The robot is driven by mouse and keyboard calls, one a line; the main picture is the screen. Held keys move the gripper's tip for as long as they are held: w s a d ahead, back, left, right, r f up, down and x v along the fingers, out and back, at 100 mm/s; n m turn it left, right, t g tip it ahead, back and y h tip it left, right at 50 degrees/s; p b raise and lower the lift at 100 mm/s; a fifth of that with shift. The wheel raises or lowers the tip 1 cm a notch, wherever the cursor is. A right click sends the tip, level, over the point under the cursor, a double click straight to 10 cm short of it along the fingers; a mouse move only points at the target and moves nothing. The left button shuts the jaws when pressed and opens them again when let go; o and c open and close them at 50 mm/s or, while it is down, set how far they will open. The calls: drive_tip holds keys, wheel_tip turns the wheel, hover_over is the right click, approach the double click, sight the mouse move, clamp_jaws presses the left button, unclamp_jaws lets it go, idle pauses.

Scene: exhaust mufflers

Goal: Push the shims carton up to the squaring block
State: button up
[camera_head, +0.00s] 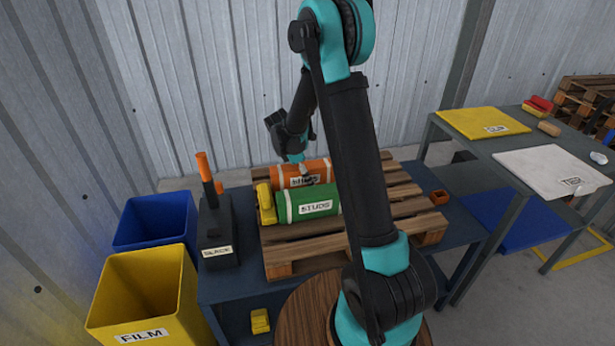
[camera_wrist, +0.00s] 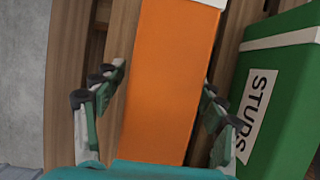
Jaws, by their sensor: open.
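The shims carton (camera_head: 318,168) is orange with white bands and lies on the wooden pallet (camera_head: 335,245), behind the green studs carton (camera_head: 325,195). My gripper (camera_head: 298,165) is at the carton, seen from behind and partly covering its label. In the wrist view the jaws (camera_wrist: 164,80) are open, with one finger to each side of the orange carton (camera_wrist: 172,75); I cannot tell whether they touch it. A yellow block (camera_head: 266,204) sits on the pallet at the cartons' left end. I cannot tell for sure whether it is the squaring block.
The studs carton (camera_wrist: 285,85) stands close on the right in the wrist view. A dark labelled stand (camera_head: 217,235) with an orange-topped post, a blue bin (camera_head: 155,222) and a yellow film bin (camera_head: 145,290) are at left. A grey table (camera_head: 470,150) stands at right.

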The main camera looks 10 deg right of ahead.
sight(295, 167)
drive_tip(key=v, duration=1.2)
drive_tip(key=shift+s, duration=0.1)
drive_tip(key=s+d+m+y, duration=0.1)
drive_tip(key=s+d+m, duration=0.1)
drive_tip(key=s+m, duration=0.1)
drive_tip(key=s+d+m+t, duration=0.1)
drive_tip(key=s+d+m, duration=0.2)
drive_tip(key=s, duration=0.3)
drive_tip(key=s+d+m+y, duration=0.1)
drive_tip(key=s+d+m, duration=0.2)
drive_tip(key=s, duration=0.1)
drive_tip(key=shift+s+d+r+y, duration=0.15)
drive_tip(key=shift+s+y, duration=0.1)
drive_tip(key=shift+y, duration=0.05)
drive_tip(key=s+d+f+m+t+y, duration=0.1)
drive_tip(key=s+f+m, duration=0.1)
drive_tip(key=s+m, duration=0.3)
drive_tip(key=s+d+f+m+t, duration=0.1)
drive_tip(key=s+f+m, duration=0.1)
drive_tip(key=s+m, duration=0.3)
drive_tip(key=s, duration=0.4)
drive_tip(key=shift+s+d+f+t+y, duration=0.2)
drive_tip(key=shift+d+f+t+y, duration=0.15)
drive_tip(key=shift+d+t+y, duration=0.05)
